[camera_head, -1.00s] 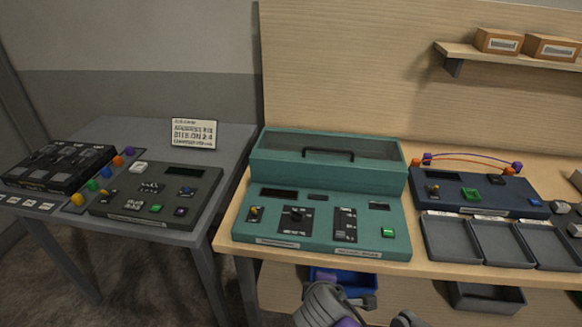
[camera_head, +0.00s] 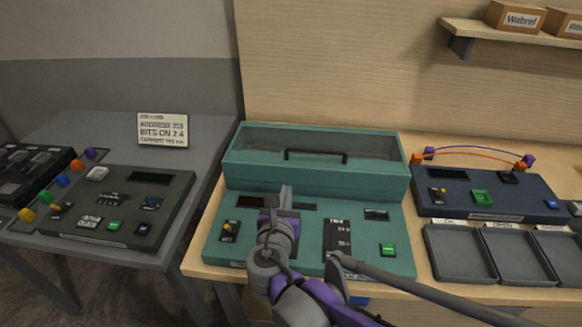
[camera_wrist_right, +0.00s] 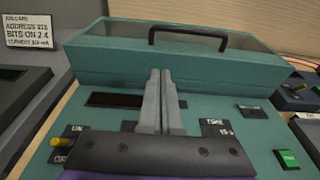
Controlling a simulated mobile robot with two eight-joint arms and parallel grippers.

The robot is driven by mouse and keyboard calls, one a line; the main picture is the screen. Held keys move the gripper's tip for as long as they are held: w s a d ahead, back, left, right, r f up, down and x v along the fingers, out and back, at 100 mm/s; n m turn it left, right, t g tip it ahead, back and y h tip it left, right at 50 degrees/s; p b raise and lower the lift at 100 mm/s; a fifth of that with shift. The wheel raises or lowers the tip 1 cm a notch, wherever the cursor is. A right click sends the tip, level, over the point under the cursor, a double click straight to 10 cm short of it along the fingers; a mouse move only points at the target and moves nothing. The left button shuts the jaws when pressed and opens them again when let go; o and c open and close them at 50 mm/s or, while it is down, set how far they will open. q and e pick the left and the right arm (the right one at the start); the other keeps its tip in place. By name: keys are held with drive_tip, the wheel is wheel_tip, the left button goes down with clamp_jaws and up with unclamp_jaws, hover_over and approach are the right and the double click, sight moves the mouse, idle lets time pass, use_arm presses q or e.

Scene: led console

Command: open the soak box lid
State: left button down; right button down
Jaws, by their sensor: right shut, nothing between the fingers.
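The soak box (camera_head: 240,178) is a teal case at the back of the teal console, with a clear-topped lid (camera_head: 250,140) that lies closed. A black bar handle (camera_head: 316,157) sits at the lid's front edge; it also shows in the right wrist view (camera_wrist_right: 188,36). My right gripper (camera_head: 286,190) is shut and empty, above the console panel, in front of the box and below and a little left of the handle. In the right wrist view its two fingers (camera_wrist_right: 160,75) are together, pointing at the box's front wall. My left gripper is not in view.
The teal panel (camera_head: 375,260) has a yellow-tipped switch, a green button and dark displays. A navy console (camera_head: 470,205) with cables and grey trays (camera_head: 465,258) stand to the right. A dark grey console (camera_head: 130,200) and a job card (camera_head: 162,130) are on the left table.

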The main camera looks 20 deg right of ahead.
approach(293, 160)
drive_tip(key=x, duration=0.3)
drive_tip(key=shift+d+f, duration=0.15)
drive_tip(key=shift+d, duration=0.1)
drive_tip(key=shift+w+d+r+p, duration=0.35)
drive_tip(key=shift+w+d+r, duration=0.1)
drive_tip(key=shift+w+r, duration=0.3)
drive_tip(key=shift+w+d+r, duration=0.3)
drive_tip(key=shift+w, duration=0.1)
